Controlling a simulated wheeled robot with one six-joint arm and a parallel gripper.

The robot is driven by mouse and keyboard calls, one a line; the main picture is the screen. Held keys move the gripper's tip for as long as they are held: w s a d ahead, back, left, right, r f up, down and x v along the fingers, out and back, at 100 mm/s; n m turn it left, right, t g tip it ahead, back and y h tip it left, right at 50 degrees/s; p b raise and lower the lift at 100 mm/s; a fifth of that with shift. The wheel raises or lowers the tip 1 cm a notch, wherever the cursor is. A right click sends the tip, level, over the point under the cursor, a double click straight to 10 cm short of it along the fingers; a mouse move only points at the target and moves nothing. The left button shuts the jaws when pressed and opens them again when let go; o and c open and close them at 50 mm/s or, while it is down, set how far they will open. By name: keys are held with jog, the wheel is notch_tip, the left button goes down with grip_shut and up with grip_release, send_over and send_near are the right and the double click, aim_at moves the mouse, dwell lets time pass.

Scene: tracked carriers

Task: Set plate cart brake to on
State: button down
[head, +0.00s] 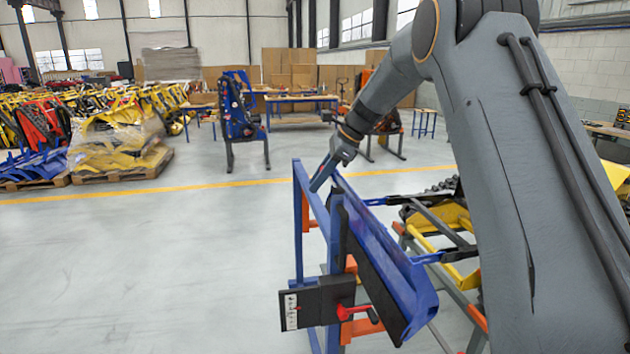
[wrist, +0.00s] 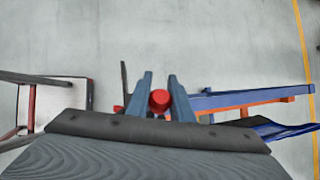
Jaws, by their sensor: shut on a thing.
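The plate cart appears as a blue upright frame (head: 298,225) carrying a long blue and black plate (head: 385,265) in the head view. My gripper (head: 320,184) reaches down to the far end of this frame. In the wrist view, my gripper (wrist: 162,90) has its two blue-grey fingers around a round red knob (wrist: 159,100) and is shut on it. The knob is hidden in the head view, and what it is mounted on cannot be made out. Whether it is the brake's knob, and its setting, I cannot tell.
A dark box (head: 315,304) with a white label and a red handle (head: 350,312) sits at the cart's near end. Yellow machinery (head: 455,220) stands close on the right. Wrapped yellow parts lie on a pallet (head: 120,172) at back left. The left floor is clear.

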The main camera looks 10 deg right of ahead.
jog(key=shift+w+d, duration=0.1)
jog(key=shift+d, duration=0.1)
jog(key=c, duration=1.6)
grip_release()
jog(key=shift+d, duration=0.15)
jog(key=shift+o, duration=0.2)
jog(key=b+v, duration=0.3)
jog(key=v, duration=0.4)
jog(key=shift+r, duration=0.35)
jog(key=shift+f, duration=0.15)
